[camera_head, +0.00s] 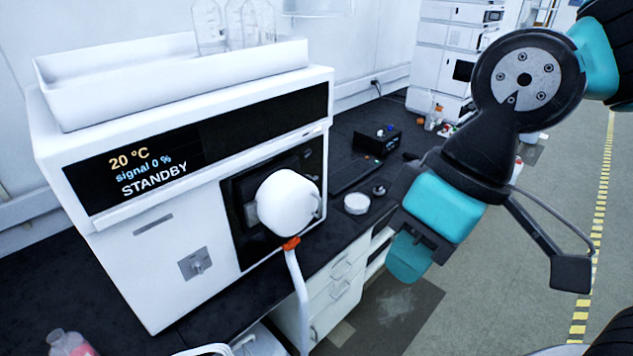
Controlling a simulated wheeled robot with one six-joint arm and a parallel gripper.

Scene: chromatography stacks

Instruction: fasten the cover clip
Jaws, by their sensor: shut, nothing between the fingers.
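A white instrument (150,270) stands on the dark bench, its display reading 20 °C, signal 0 %, STANDBY. A rounded white cover (285,203) sits on the dark panel at its front right. A small orange-red piece (291,244) is at the cover's lower edge, above a white tube. A small metal latch-like fitting (196,264) is on the lower front face. I cannot tell which of these is the cover clip, or whether it is fastened. My gripper (408,258), teal and black, is shut and empty, right of the cover and apart from it.
A white tray (180,85) with clear bottles is on top of the instrument. A white round dish (357,203) and a black box (377,140) are on the bench behind. A pink-filled bottle (70,345) is at lower left. Open floor (530,250) lies to the right.

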